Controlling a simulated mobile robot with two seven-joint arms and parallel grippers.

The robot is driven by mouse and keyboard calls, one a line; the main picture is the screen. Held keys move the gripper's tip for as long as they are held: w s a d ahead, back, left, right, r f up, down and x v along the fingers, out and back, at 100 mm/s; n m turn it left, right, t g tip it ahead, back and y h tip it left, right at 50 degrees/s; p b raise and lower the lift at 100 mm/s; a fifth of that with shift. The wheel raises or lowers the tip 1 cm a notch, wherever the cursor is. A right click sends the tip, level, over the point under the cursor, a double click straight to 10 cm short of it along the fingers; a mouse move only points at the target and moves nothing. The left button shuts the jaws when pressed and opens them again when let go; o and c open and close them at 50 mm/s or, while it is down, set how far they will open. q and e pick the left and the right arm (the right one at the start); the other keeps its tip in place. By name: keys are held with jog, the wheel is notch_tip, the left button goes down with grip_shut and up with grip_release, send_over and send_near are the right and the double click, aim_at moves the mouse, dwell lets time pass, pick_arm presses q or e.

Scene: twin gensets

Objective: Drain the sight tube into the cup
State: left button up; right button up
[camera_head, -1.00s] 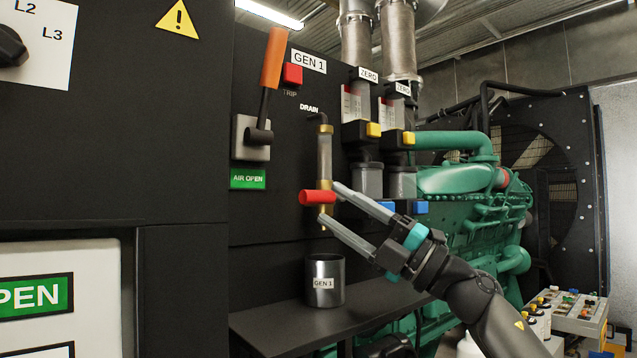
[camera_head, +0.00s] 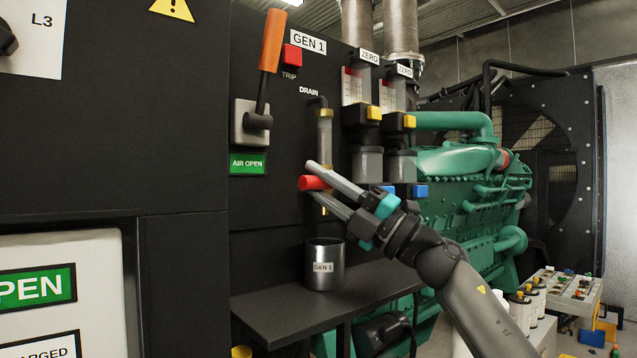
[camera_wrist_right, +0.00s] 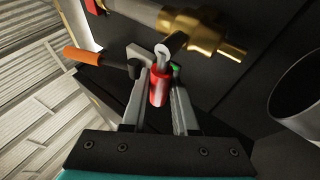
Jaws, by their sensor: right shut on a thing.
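The sight tube (camera_head: 325,138) stands upright on the black panel under the DRAIN label, with brass fittings at its ends. Its valve has a red handle (camera_head: 313,183), which points left. My right gripper (camera_head: 316,181) is shut on the red handle, one finger above it and one below. In the right wrist view the red handle (camera_wrist_right: 159,90) sits between the fingers, beside the brass valve body (camera_wrist_right: 195,32). The cup's rim also shows in the right wrist view (camera_wrist_right: 300,95). My left gripper is out of view.
An orange lever (camera_head: 271,42) stands up above the AIR OPEN label, near the red TRIP button (camera_head: 291,57). Two filter bowls with yellow and blue parts (camera_head: 367,160) hang right of the tube. The black shelf (camera_head: 290,312) is clear around the cup.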

grip_shut()
dwell(0.8)
